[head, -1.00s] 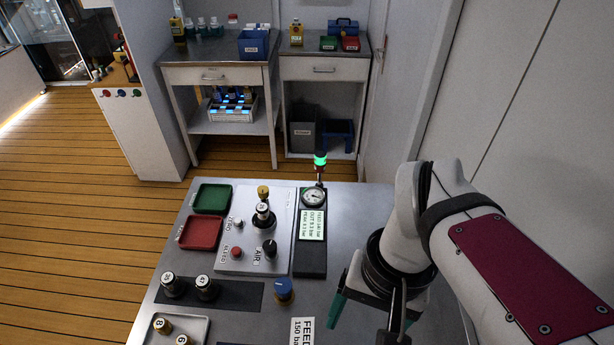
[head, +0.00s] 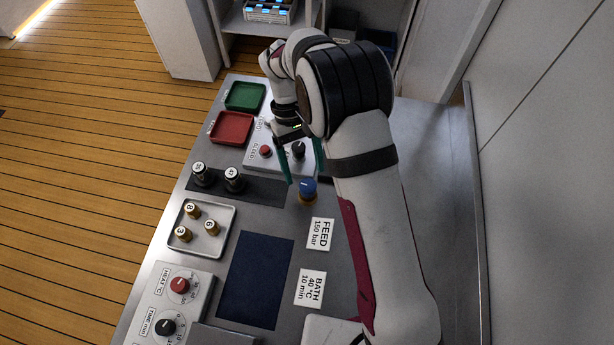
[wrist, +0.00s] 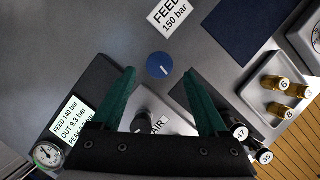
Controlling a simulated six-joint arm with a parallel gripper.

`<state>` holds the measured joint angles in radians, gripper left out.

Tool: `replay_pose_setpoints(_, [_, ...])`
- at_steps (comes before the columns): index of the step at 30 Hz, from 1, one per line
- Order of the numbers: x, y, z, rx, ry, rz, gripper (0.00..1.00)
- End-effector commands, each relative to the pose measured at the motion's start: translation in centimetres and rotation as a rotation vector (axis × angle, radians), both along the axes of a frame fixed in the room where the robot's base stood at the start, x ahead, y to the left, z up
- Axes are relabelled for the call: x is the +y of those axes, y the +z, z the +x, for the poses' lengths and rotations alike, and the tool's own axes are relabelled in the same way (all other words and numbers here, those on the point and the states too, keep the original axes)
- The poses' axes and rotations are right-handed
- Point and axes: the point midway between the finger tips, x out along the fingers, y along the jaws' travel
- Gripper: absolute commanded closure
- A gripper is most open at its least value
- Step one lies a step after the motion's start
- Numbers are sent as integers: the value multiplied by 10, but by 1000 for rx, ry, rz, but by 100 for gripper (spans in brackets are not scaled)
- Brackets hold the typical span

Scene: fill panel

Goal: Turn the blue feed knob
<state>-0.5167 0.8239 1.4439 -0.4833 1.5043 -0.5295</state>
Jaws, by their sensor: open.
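The blue feed knob (head: 308,187) sits on a brass base on the grey bench, just behind the FEED 150 bar label (head: 320,233). In the wrist view the blue knob (wrist: 160,66), with a white pointer line, lies beyond the fingertips and between their lines. My gripper (head: 304,175) is open, its two green fingers pointing down near the knob in the head view. In the wrist view my gripper (wrist: 159,72) shows nothing between its tips touching them. The black AIR knob (head: 298,150) is close to the fingers.
A red BLEED button (head: 265,152) is on the panel. Two dark bottles stand left of the knob (head: 233,180). A tray (head: 190,245) holds several brass-capped pieces. In the wrist view, the display (wrist: 75,122) reads FEED 140 bar, beside a gauge (wrist: 47,154). A dark blue mat (head: 255,280) is clear.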

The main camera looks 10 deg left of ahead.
Motion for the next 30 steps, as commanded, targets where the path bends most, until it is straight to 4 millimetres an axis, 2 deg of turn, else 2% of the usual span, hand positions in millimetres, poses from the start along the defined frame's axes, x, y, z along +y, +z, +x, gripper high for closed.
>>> replay_pose_setpoints(3, [-6,-22,-8,2,-1,-1,23])
replay_pose_setpoints(6, [-8,-33,-11,1,0,-1,23])
replay_pose_setpoints(17, [-10,-40,-13,-2,-2,1,23])
replay_pose_setpoints(27, [-10,-40,-13,-2,-1,1,85])
replay_pose_setpoints(30, [-10,-39,-13,-2,-1,1,100])
